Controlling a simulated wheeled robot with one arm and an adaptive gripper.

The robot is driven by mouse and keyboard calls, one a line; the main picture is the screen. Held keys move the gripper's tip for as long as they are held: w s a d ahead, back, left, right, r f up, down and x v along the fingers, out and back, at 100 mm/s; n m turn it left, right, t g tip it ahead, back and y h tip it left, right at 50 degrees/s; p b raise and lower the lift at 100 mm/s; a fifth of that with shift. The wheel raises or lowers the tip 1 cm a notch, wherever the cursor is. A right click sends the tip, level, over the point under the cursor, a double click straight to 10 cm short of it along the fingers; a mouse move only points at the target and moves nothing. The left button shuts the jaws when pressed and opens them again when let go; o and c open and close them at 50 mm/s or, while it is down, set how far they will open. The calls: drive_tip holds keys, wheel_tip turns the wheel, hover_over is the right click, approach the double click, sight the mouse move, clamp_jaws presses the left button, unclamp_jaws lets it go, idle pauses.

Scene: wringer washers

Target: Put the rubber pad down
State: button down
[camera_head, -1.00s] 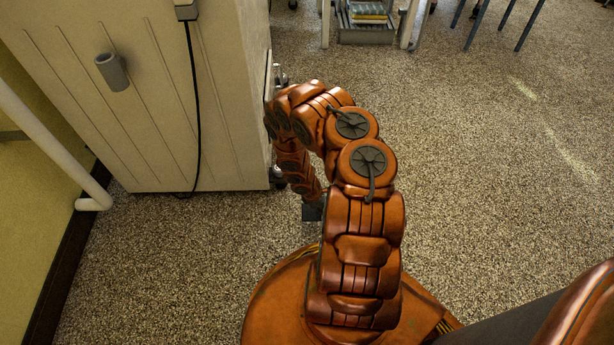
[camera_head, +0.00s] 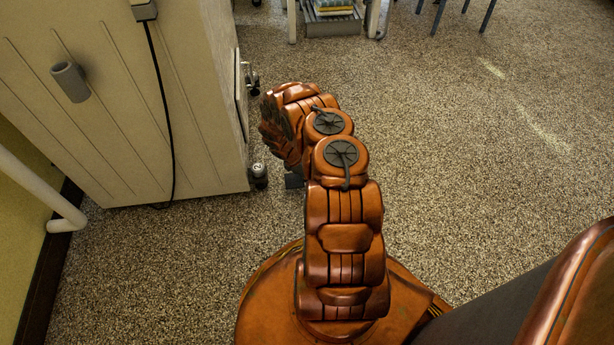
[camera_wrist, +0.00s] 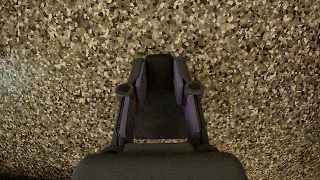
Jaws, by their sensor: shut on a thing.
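In the wrist view my gripper (camera_wrist: 158,92) is shut on the rubber pad (camera_wrist: 160,122), a dark, flat-looking piece between the two fingers. Speckled floor shows all around and beyond it, and I cannot tell how high above the floor it is. In the head view my arm bends forward and down beside the cream machine, and its links hide most of the gripper. A small dark grey part shows low at the arm's far end; I cannot tell whether it is gripper or pad.
A cream machine cabinet (camera_head: 105,110) on casters stands close on the left, with a black cord (camera_head: 165,110) down its side. A white pipe (camera_head: 40,190) runs along the left wall. A rack (camera_head: 332,22) and thin table legs stand at the back. Floor on the right is clear.

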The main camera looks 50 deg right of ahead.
drive_tip(key=shift+w+d+f, duration=0.1)
drive_tip(key=shift+w+d, duration=0.7)
drive_tip(key=shift+d, duration=0.05)
drive_tip(key=shift+f+b, duration=1.1)
drive_tip(key=shift+f, duration=0.6)
drive_tip(key=shift+f, duration=0.2)
drive_tip(key=c, duration=0.9)
unclamp_jaws()
drive_tip(key=shift+r, duration=0.15)
drive_tip(key=p+v, duration=0.4)
drive_tip(key=v, duration=0.8)
drive_tip(key=shift+s+d, duration=0.1)
